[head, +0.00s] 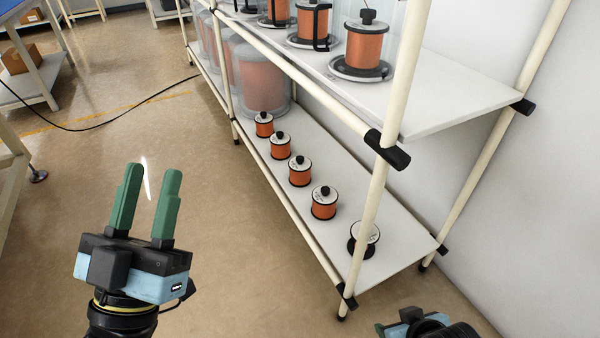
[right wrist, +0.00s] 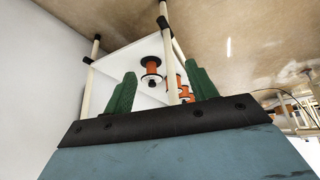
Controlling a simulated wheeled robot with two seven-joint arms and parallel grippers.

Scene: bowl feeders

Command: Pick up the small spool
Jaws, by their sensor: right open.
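Several small copper-wound spools stand upright in a row on the lower white shelf: one (head: 264,125) farthest back, then one (head: 280,146), one (head: 300,172) and one (head: 323,204). The nearest spool (head: 364,238) is partly behind the rack post. The right wrist view shows a spool (right wrist: 151,66) between and beyond my right fingers, with others near the post. My left gripper (head: 146,203) is open and empty over the floor, left of the rack. My right gripper (right wrist: 162,88) is open and empty, apart from the spools; the head view shows only part of it at bottom right.
The rack's cream post (head: 372,205) and black joint (head: 387,150) stand in front of the lower shelf (head: 400,255). The upper shelf (head: 440,100) holds larger spools (head: 364,50). Large covered spools (head: 262,80) stand behind the small ones. Floor left of the rack is mostly clear.

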